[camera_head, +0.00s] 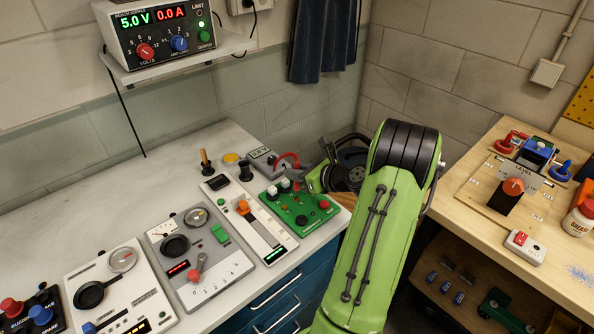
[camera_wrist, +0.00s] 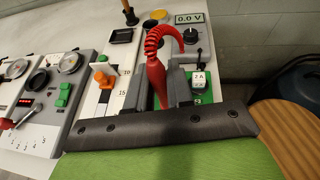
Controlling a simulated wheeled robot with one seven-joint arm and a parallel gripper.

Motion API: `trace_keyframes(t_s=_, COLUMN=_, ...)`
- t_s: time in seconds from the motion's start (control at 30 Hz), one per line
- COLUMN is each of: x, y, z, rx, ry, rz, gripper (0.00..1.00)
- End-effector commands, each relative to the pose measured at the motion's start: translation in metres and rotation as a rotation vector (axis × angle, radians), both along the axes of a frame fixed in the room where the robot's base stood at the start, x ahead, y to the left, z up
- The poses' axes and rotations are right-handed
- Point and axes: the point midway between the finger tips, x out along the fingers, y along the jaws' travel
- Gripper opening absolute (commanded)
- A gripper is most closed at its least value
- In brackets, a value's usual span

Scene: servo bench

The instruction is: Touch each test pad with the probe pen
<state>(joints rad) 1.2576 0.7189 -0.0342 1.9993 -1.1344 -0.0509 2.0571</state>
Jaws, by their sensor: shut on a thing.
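My gripper (camera_wrist: 166,88) is shut on the red probe pen (camera_wrist: 156,74), which stands roughly upright between the two grey fingers. Its coiled red cable loops back to a meter (camera_wrist: 188,18) reading 0.0 V. The pen's tip is hidden behind the gripper body in the wrist view. In the head view the green board (camera_head: 291,212) lies on the bench just left of my gripper (camera_head: 319,180), carrying white blocks, red knobs and dark round parts. I cannot tell which of these are test pads. In the wrist view my gripper hides most of the board.
A slider panel (camera_head: 262,236) and a grey lever panel (camera_head: 232,262) stand left of the board. A joystick (camera_head: 206,163) and a yellow button (camera_head: 231,158) are behind. A wooden table (camera_head: 475,208) with controls stands at the right.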

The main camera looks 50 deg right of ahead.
Motion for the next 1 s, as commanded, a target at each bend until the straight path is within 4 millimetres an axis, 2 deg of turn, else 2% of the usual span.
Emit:
trace_keyframes(t_s=0.03, x=0.000, y=0.000, z=0.009, rx=0.001, ry=0.000, rz=0.000, gripper=0.00)
trace_keyframes(t_s=0.53, x=0.000, y=0.000, z=0.049, rx=0.000, ry=0.000, rz=-0.001, gripper=0.00)
trace_keyframes(t_s=1.0, x=0.000, y=0.000, z=0.046, rx=0.000, ry=0.000, rz=0.000, gripper=0.00)
